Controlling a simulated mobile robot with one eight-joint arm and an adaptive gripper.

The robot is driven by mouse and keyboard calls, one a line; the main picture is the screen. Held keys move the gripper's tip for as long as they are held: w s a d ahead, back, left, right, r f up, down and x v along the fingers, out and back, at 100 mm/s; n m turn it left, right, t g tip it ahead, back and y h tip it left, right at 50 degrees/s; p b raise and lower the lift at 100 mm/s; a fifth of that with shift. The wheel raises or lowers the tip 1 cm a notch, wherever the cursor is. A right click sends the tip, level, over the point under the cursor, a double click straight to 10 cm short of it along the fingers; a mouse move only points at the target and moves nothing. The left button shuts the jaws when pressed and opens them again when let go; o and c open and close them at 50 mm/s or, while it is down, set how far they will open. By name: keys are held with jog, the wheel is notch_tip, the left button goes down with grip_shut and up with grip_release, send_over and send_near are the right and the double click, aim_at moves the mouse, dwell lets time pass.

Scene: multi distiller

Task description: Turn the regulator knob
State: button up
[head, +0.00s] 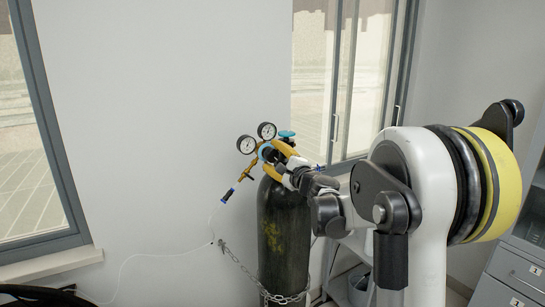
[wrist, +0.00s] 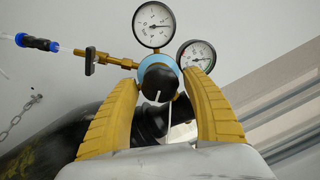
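The regulator (head: 264,150) is mounted at the top of a dark gas cylinder (head: 283,235). It has a blue round body and two white dial gauges. In the wrist view its black knob (wrist: 158,82) faces me in front of the blue body (wrist: 150,66). My gripper (head: 272,162) is at the regulator, with its yellow fingers apart. In the wrist view the gripper (wrist: 161,80) has one fingertip on each side of the knob. I cannot tell whether either finger touches it. The knob is partly hidden in the head view by the fingers.
A gauge (wrist: 153,24) stands above the knob, another (wrist: 196,56) to its upper right. A brass outlet with a small lever (wrist: 90,60) and blue-ended hose extends left. A chain (head: 240,262) holds the cylinder near the wall. A window (head: 345,80) is behind; drawers (head: 512,280) stand right.

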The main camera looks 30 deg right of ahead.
dwell(0.3)
jog(key=s, duration=1.2)
jog(key=shift+d+f, duration=0.25)
jog(key=shift+f, duration=0.2)
jog(key=s+a+f+n+g+y+b, duration=0.1)
jog(key=s+a+f+n+g, duration=0.2)
jog(key=a, duration=0.5)
jog(key=s+a+f+n+g+y+b, duration=0.1)
jog(key=s+a+f+n+g+y, duration=0.1)
jog(key=s+a+f+n, duration=0.35)
jog(key=s+a+f+n+g+y+b, duration=0.1)
jog(key=s+a+n+g, duration=0.15)
jog(key=a+n, duration=0.45)
jog(key=s+a+f+n+g+h, duration=0.1)
jog(key=s+f+n+g+h, duration=0.1)
jog(key=s+f, duration=0.3)
jog(key=s+a+f+n+g+h+b, duration=0.1)
jog(key=s+f+n, duration=0.3)
jog(key=s, duration=0.7)
jog(key=shift+f+g+h, duration=0.65)
jog(key=shift+f+h, duration=0.05)
jog(key=shift+h, duration=0.1)
